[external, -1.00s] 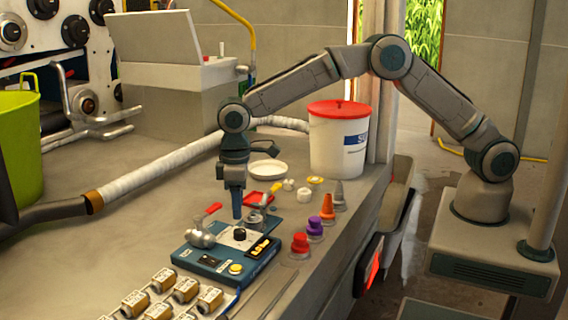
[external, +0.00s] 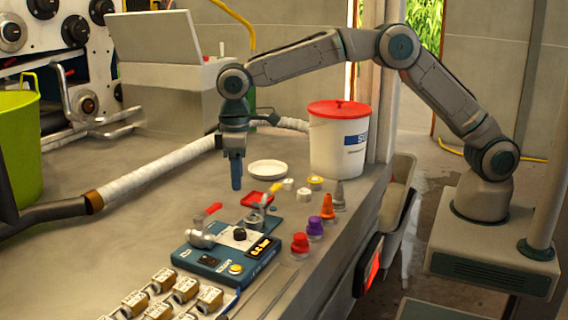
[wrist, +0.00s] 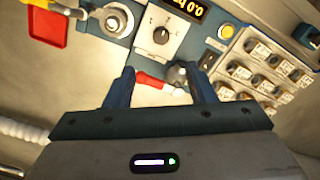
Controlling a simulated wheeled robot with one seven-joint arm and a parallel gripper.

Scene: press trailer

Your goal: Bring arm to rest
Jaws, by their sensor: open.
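My gripper (external: 236,188) points down in the external view, above the bench behind the blue control panel (external: 207,263), clear of it. In the wrist view my gripper (wrist: 162,88) shows two blue fingers spread apart with nothing held between them. The panel also shows in the wrist view (wrist: 205,28), with its black knob (wrist: 161,35), yellow button and lit display. A red-handled valve (external: 201,236) and a yellow-handled valve (external: 262,208) stand on the panel. My arm arches over the bench from its base at the right.
A white bucket with a red lid (external: 338,150) stands right of my gripper, near a white dish (external: 268,169). A white-wrapped pipe (external: 150,176) runs left.

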